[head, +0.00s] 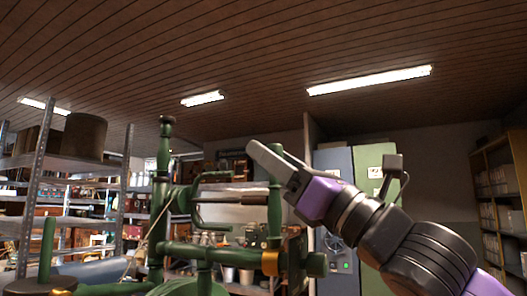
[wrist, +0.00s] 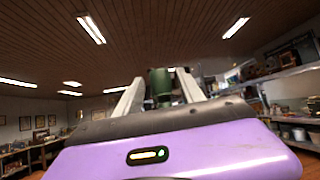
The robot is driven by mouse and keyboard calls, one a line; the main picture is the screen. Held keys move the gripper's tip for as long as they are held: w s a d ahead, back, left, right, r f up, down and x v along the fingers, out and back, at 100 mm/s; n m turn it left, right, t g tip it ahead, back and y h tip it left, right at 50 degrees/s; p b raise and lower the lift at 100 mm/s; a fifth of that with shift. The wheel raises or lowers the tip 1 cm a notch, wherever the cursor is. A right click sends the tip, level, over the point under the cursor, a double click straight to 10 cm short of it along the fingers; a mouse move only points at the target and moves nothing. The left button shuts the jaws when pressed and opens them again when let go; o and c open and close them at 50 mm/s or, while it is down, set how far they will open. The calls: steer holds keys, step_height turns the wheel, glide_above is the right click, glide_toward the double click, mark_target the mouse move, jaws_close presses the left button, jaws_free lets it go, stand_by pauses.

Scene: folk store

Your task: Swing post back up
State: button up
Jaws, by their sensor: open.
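A green turned-wood spinning wheel frame fills the middle of the head view. Its left post (head: 160,205) stands upright with a knob on top, and its right post (head: 274,205) looks close to upright beside the horizontal spindle part (head: 232,200). I cannot tell whether either is fully seated. My gripper (head: 262,157) is at the top of the right post, reaching in from the right and hiding part of it. In the wrist view a green post top (wrist: 160,85) shows between the two spread fingers of my gripper (wrist: 159,78); contact cannot be told.
Metal shelving (head: 35,190) with baskets and goods stands left. Blue-grey and green cabinets (head: 374,165) stand behind my arm. A wooden shelf (head: 497,195) is far right. A brass-coloured collar (head: 270,263) sits low on the frame. The air above the frame is clear.

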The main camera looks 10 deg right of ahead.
steer(key=v, duration=0.5)
steer(key=shift+a, duration=0.1)
stand_by(0.7)
